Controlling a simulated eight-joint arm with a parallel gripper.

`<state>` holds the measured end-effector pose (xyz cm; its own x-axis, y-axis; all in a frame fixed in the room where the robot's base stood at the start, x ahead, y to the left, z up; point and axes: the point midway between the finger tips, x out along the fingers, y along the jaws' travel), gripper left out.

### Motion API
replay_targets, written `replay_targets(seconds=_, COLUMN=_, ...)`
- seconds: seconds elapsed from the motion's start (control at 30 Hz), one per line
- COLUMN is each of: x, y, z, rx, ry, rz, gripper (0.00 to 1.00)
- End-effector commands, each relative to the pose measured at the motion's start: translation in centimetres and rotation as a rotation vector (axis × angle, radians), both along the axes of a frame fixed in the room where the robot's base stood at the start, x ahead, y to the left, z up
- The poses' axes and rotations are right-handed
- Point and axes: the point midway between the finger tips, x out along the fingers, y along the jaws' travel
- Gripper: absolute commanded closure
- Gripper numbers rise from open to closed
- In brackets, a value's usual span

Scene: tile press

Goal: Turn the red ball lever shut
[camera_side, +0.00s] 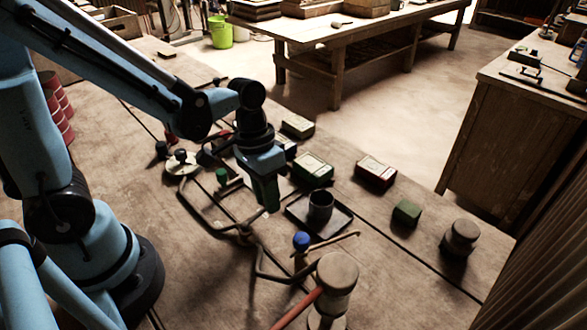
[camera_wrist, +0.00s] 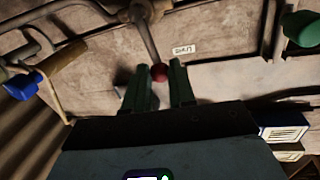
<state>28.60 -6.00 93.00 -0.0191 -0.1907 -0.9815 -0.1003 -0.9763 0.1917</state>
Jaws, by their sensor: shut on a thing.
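The red ball (camera_wrist: 159,72) sits on the end of a thin metal lever rod (camera_wrist: 146,38) in the wrist view. The rod runs up from the ball to a dark pipe joint (camera_wrist: 150,10). My gripper (camera_wrist: 160,82) has one finger on each side of the ball and is shut on it. In the side view my gripper (camera_side: 267,200) points down beside the bent pipework (camera_side: 240,232), and the red ball is hidden there.
A blue ball (camera_side: 301,240) and a green ball (camera_side: 221,175) stand near the pipes. A dark tray (camera_side: 337,225) with a dark cup (camera_side: 320,205) lies right of my gripper. A mallet (camera_side: 337,273) stands at the front. Several small boxes, including a red one (camera_side: 375,172), lie behind.

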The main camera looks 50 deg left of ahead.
Motion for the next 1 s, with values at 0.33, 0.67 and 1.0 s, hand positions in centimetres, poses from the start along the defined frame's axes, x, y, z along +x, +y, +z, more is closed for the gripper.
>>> replay_targets(seconds=0.33, x=0.08, y=-0.65, z=0.01, rx=0.0, ry=0.0, rz=-0.103, gripper=1.0)
replay_targets(seconds=0.67, x=0.07, y=-0.74, z=0.02, rx=-0.001, ry=0.001, rz=-0.112, gripper=1.0)
replay_targets(seconds=1.0, x=0.07, y=-0.72, z=0.02, rx=-0.001, ry=0.0, rz=-0.11, gripper=0.51)
